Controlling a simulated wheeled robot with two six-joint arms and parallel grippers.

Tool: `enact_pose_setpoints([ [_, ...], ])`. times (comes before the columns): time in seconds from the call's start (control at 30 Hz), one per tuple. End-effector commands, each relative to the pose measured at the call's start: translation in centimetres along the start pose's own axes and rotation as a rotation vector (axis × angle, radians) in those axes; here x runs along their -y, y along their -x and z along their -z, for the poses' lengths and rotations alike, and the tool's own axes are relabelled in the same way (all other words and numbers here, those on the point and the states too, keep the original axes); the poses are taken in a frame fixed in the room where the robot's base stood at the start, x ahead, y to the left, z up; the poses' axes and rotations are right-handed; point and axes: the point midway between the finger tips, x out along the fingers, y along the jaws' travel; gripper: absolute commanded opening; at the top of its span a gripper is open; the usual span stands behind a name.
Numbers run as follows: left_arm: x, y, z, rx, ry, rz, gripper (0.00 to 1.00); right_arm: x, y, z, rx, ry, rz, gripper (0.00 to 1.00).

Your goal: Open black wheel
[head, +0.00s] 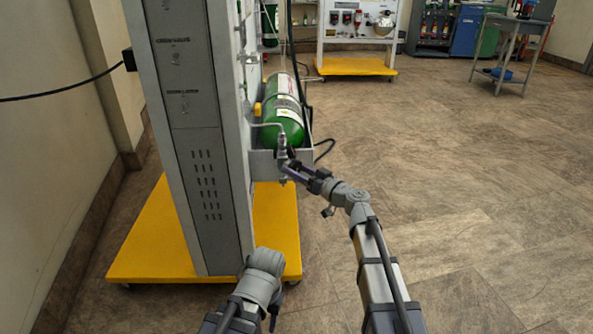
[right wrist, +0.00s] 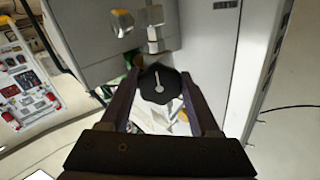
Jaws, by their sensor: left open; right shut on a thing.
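The black wheel (right wrist: 152,95) sits between the two fingers of my right gripper (right wrist: 163,92) in the right wrist view, with a pale pin-like mark on its face. The right gripper (head: 292,170) is shut on the wheel at the valve end of the green cylinder (head: 287,135). In the head view the wheel is mostly hidden by the gripper. My left gripper (head: 263,268) is low at the front of the trainer, apart from the wheel. It is open, though its fingers are mostly hidden behind the wrist.
The cylinder lies in a grey bracket on the side of the tall grey trainer cabinet (head: 190,130). The cabinet stands on a yellow base (head: 150,245). Another trainer panel (head: 352,22) and a metal table (head: 510,35) stand at the back. The tiled floor at right is clear.

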Motion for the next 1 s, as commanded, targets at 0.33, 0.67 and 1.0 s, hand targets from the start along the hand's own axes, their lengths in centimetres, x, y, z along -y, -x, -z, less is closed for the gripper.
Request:
enact_pose_setpoints([
  [0.33,0.0,0.0,0.0,0.000,0.000,0.000,0.50,0.1,0.1,-0.1,0.003,0.005,0.001,0.68],
  [0.67,0.0,0.0,0.0,0.000,0.000,0.000,0.50,0.0,0.0,0.0,0.001,0.002,0.000,0.93],
  [1.0,0.0,0.0,0.0,0.000,0.000,0.000,0.50,0.2,2.7,-0.1,0.000,0.001,-0.002,0.93],
])
